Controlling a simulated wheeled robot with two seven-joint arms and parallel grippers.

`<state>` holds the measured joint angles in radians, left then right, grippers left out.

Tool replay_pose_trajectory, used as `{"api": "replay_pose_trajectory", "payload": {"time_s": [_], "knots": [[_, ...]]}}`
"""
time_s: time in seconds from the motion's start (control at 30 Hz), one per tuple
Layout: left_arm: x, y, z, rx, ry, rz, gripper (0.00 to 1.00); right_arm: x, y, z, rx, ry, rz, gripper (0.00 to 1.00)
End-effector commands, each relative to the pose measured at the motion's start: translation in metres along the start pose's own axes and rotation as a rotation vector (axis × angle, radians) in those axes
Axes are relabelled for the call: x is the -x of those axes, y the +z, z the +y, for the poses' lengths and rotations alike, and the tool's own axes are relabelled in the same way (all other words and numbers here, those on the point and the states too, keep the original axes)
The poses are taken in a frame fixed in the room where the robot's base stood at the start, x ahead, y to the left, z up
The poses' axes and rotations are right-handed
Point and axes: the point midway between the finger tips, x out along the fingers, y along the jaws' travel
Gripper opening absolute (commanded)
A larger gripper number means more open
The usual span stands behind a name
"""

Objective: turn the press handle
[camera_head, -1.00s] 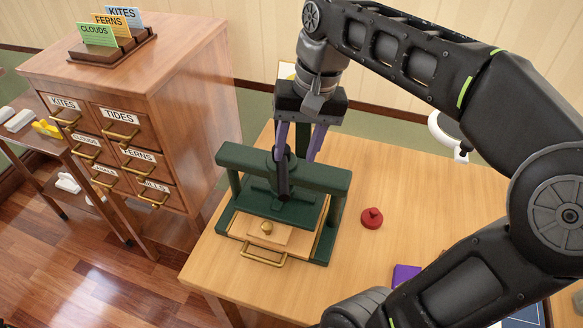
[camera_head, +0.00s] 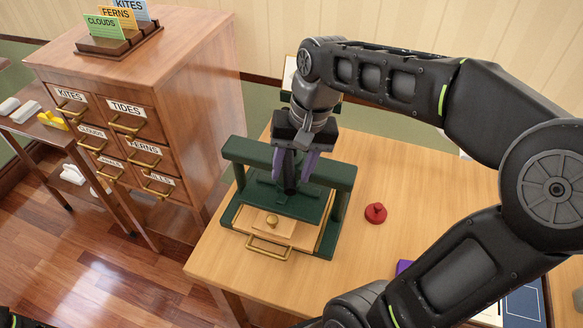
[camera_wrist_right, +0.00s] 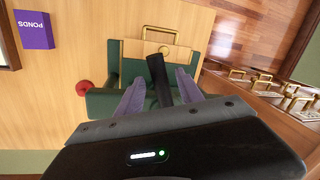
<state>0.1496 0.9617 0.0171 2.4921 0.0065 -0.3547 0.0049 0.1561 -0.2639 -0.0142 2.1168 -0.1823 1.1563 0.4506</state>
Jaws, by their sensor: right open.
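The dark green press (camera_head: 340,176) stands on the wooden table, with a flat board and a brass knob in its base. In the head view the fingers and hand partly hide the handle. My left gripper is not in view.
A red knobbed piece (camera_head: 375,213) sits right of the press. A purple box marked PONDS (camera_wrist_right: 35,29) lies farther along the table. A wooden drawer cabinet (camera_head: 190,90) stands close on the left. My right arm spans the right side. Table between press and red piece is clear.

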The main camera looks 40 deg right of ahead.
Motion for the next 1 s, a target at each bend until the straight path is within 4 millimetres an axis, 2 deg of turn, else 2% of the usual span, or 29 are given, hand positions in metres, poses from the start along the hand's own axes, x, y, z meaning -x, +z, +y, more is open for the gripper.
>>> {"api": "replay_pose_trajectory", "payload": {"time_s": [0.33, 0.87, 1.0], "knots": [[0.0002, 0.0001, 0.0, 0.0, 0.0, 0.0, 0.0, -0.0059, 0.0003, 0.0002, 0.0, 0.0, -0.001, 0.44], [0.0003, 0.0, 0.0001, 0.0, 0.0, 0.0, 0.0, -0.0054, 0.0002, 0.0, 0.0, 0.0, 0.0, 0.0], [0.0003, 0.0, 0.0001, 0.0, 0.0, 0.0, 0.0, -0.0054, 0.0002, 0.0, 0.0, 0.0, 0.0, 0.0]]}}
